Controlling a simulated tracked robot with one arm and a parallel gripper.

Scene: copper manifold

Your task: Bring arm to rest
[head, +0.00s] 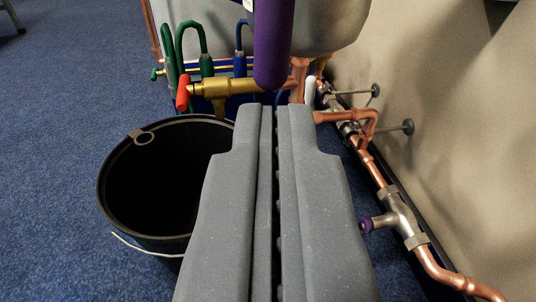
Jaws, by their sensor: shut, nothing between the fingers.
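My gripper (274,112) fills the lower middle of the head view, its two grey fingers side by side. They are shut with nothing between them. The fingertips point toward a brass valve fitting (229,88) with a red handle (183,91) and the copper manifold pipework (298,76) behind it. The fingers hide part of the pipework and the floor below. I cannot tell whether the fingertips touch the brass fitting.
A black bucket (112,190) stands on the blue carpet (60,100) at left. A purple pipe (273,45) hangs above the fingertips, before a grey tank (330,22). Copper pipes (370,165) with valves run along the beige wall (450,120) at right.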

